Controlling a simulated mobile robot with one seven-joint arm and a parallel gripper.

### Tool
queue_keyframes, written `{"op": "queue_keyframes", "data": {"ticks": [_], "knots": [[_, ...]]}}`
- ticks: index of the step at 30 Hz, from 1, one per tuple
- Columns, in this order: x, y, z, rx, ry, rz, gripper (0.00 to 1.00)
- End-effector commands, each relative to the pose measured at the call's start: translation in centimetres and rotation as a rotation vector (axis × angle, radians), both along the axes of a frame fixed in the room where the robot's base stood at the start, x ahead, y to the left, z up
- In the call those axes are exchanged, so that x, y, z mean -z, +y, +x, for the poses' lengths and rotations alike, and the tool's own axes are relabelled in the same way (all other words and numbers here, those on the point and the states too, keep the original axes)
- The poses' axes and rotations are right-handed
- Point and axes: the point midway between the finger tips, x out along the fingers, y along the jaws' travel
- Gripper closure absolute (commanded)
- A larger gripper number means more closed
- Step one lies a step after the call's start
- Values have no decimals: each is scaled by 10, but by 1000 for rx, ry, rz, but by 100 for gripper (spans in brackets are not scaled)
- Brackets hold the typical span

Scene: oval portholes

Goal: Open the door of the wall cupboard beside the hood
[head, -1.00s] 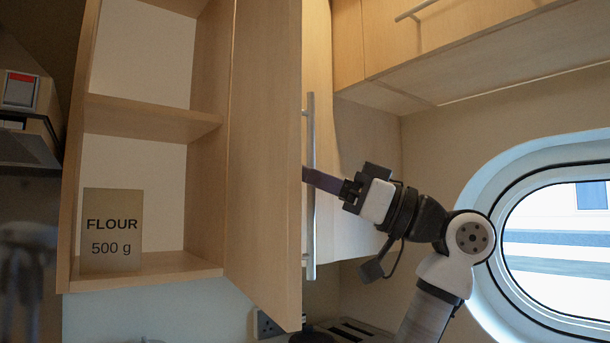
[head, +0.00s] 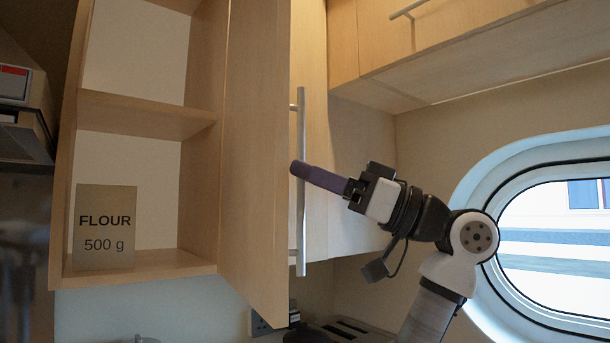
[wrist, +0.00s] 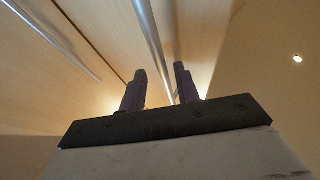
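The wall cupboard (head: 148,120) beside the hood stands open at the left of the head view. Its door (head: 252,150) is swung far out toward me, hinged on the cupboard's right side. A long upright bar handle (head: 301,215) sits on the door's outer face near its free edge. My gripper (head: 297,169) is at the upper half of this handle. One purple finger overlaps the bar in the head view and hides the other finger. In the wrist view my gripper (wrist: 160,68) has its fingers apart, with a bar (wrist: 152,40) showing between them; I cannot tell if they touch it.
A box marked FLOUR (head: 105,228) stands on the cupboard's bottom shelf. The hood (head: 24,115) is at far left. Another cupboard (head: 450,50) hangs above right, near an oval porthole (head: 555,240). A socket (head: 262,322) and dark items are below the door.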

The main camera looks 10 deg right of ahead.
Motion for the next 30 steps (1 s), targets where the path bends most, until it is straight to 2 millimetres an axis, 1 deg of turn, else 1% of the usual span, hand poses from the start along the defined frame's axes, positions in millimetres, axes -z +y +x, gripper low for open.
{"op": "queue_keyframes", "data": {"ticks": [1,9,12,15,18,21,30], "knots": [[7,-9,-3,3,1,1,68],[31,-62,-24,3,0,1,68],[38,-80,-30,2,0,2,68],[43,-93,-35,2,0,1,68],[46,-102,-39,1,-1,2,68],[47,-106,-40,0,-1,2,68],[47,-106,-40,0,0,1,68]]}}
